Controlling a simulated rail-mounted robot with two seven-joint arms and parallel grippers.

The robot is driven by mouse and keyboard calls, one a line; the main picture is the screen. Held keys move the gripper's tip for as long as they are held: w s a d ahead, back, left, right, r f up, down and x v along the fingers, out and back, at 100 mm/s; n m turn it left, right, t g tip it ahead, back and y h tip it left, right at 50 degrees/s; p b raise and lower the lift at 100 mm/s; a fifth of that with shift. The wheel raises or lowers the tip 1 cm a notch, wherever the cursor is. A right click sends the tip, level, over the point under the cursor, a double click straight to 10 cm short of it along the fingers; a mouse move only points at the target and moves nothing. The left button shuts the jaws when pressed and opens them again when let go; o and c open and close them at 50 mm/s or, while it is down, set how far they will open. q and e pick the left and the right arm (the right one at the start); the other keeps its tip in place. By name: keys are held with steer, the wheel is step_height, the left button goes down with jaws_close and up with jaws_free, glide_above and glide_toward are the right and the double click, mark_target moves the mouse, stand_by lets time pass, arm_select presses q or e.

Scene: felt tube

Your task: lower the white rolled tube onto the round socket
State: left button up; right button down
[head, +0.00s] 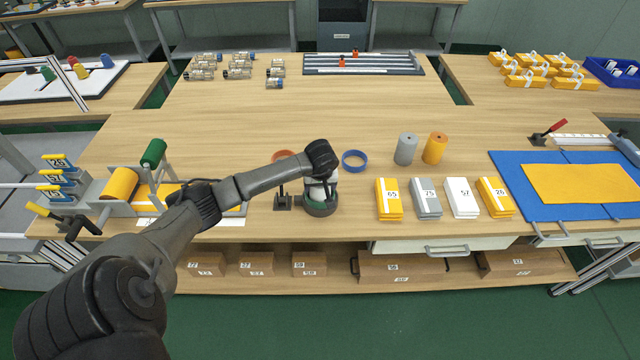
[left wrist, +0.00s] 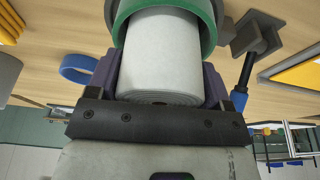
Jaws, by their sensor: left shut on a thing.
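The white rolled tube (left wrist: 160,60) is held between the purple finger pads of my left gripper (left wrist: 162,88) in the left wrist view. Its spiral-wound near end faces the camera. The round socket (left wrist: 122,14), with a green rim, surrounds the tube's far end there; how deep the tube sits is hidden. In the head view my left gripper (head: 320,186) points down over the dark-based socket (head: 320,209), at the table's front middle. My arm hides most of the tube there. My right gripper is not in view.
A blue ring (head: 354,160) and an orange ring (head: 283,157) lie near the socket. A small dark stand (head: 283,202) is just left of it. Grey (head: 405,150) and orange (head: 434,148) rolls stand to the right, behind numbered stacks (head: 425,198). The table behind the rings is clear.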

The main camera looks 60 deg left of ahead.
arm_select(q)
steer(key=o, duration=1)
steer(key=shift+r, duration=0.25)
steer(key=v, duration=1.3)
steer(key=shift+d+r+p, duration=0.1)
steer(key=shift+r+p, duration=0.05)
steer(key=shift+p, duration=0.2)
